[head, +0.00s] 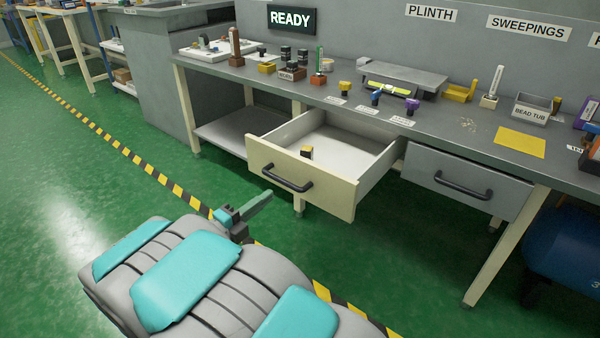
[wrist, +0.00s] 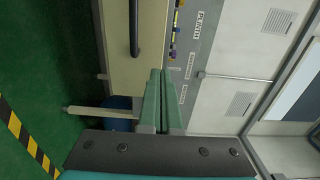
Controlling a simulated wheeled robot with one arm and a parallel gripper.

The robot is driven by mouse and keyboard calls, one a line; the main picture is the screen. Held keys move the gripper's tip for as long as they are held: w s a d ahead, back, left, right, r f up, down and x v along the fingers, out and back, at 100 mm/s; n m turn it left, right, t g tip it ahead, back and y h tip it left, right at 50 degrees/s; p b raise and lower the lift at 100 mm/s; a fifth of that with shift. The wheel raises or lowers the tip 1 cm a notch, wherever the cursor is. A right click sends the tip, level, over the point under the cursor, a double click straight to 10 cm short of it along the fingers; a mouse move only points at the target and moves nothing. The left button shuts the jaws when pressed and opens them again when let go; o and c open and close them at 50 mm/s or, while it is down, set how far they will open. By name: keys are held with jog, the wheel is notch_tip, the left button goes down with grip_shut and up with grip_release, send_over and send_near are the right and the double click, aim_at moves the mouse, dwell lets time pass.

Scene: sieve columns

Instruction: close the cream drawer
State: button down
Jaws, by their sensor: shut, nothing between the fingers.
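The cream drawer (head: 302,182) stands pulled out from under the grey workbench in the head view, with a black bar handle (head: 287,180) on its front. A small yellow and black object (head: 307,152) sits inside it near the front. In the wrist view the cream front (wrist: 133,45) and its dark handle (wrist: 133,28) show sideways at the upper left. My gripper (head: 270,194) is in front of the drawer, left of and below the handle in the picture, apart from it. Its green fingers (wrist: 163,85) are together and empty in the wrist view.
A grey drawer (head: 466,183) with a black handle is shut to the right. The bench top (head: 440,125) holds blocks, small tools, a bead tub (head: 530,110) and a yellow sheet (head: 518,142). A blue drum (head: 565,248) stands under the right end. Green floor (head: 120,195) is clear at left.

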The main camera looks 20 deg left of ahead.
aim_at(308, 167)
jog(key=p+x, duration=0.1)
jog(key=x, duration=1.2)
jog(key=shift+w, duration=0.25)
jog(key=shift+w+d+f, duration=0.15)
jog(key=shift+w+d, duration=0.15)
jog(key=shift+w, duration=0.25)
jog(key=b+x, duration=0.3)
jog(key=x, duration=2.2)
jog(key=shift+w+b, duration=0.25)
jog(key=shift+b, duration=0.05)
jog(key=shift+w+d+r, duration=0.15)
jog(key=shift+w+r, duration=0.15)
jog(key=shift+w, duration=0.1)
jog(key=shift+r, duration=0.1)
